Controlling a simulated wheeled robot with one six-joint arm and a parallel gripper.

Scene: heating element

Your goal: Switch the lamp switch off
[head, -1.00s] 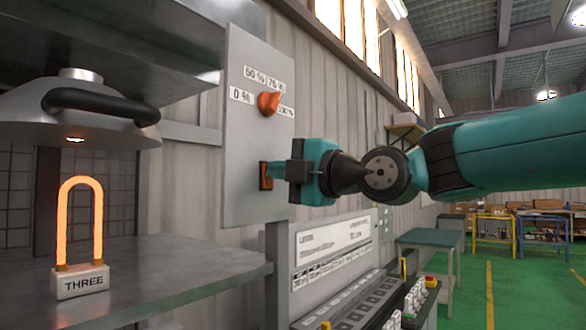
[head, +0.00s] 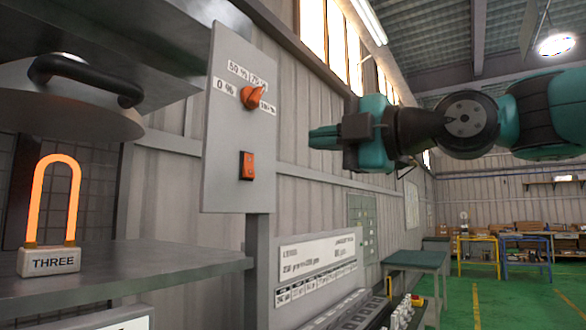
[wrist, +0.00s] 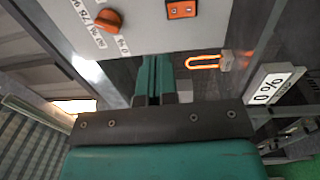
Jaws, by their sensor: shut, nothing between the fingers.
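An orange rocker switch (head: 247,165) sits low on the grey control panel (head: 222,130); it also shows at the top of the wrist view (wrist: 181,9). Above it is an orange rotary knob (head: 257,97) with percent labels around it, also in the wrist view (wrist: 108,20). The U-shaped heating element (head: 55,200) glows orange on its white base marked THREE. The lamp itself cannot be told apart. My gripper (head: 312,138) is shut and empty, in the air right of the panel and clear of the switch. Its teal fingers show in the wrist view (wrist: 153,75).
A metal hood with a dark handle (head: 85,75) hangs over the shelf (head: 180,268) at left. A sloped console (head: 350,308) stands below the panel. A green-topped table (head: 412,260) is behind it. Green floor lies open at right.

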